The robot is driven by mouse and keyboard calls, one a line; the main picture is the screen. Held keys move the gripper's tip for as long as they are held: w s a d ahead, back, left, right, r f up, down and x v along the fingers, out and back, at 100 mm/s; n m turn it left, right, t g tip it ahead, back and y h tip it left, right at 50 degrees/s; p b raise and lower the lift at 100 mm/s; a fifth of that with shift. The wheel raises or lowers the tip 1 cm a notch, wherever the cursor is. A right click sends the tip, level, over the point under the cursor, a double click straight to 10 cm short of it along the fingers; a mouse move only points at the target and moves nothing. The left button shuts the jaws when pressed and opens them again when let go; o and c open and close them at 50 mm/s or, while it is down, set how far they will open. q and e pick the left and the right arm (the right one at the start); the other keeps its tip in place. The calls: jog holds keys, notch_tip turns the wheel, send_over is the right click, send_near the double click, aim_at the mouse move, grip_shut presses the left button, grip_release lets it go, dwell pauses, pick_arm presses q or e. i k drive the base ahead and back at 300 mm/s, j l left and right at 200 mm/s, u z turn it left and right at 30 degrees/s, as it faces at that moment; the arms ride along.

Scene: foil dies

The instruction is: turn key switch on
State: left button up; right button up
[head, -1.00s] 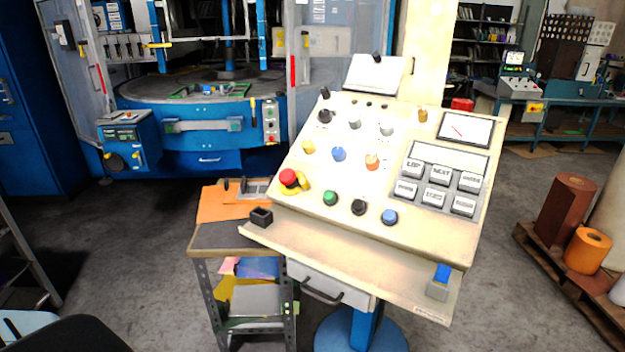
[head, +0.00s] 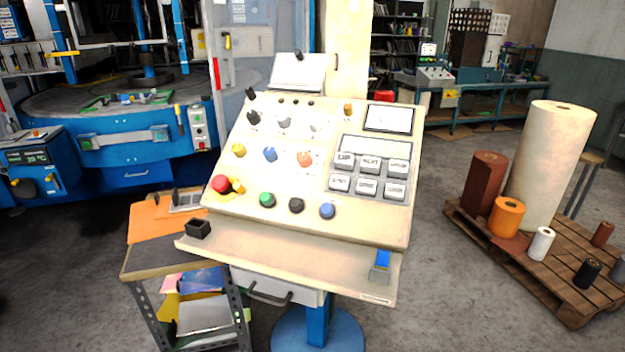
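A beige control console (head: 300,220) stands on a blue pedestal in the middle of the head view. Its sloped panel carries several knobs and buttons. A black knob (head: 254,118) sits at the upper left of the panel, with two grey knobs (head: 284,121) to its right. A small brass-coloured switch (head: 348,109) is near the top, left of the gauge; I cannot tell for sure whether it is the key switch or how it is turned. A black knob (head: 296,205) sits in the bottom row. Neither of my grippers shows.
A shelf cart (head: 150,262) stands close at the console's left. A red emergency button (head: 221,184) is on the panel's left edge. A pallet (head: 560,275) with rolls stands at the right. Grey floor is open between console and pallet. A large blue machine (head: 140,150) stands behind.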

aim_at(315, 124)
jog(key=i+l, duration=0.15)
jog(key=l, duration=0.25)
jog(key=i+l+u, duration=0.15)
jog(key=l, duration=0.6)
jog(key=i+l+u, duration=0.1)
jog(key=l, duration=0.3)
jog(key=i+l+u, duration=0.1)
jog(key=l, duration=0.3)
jog(key=i, duration=0.1)
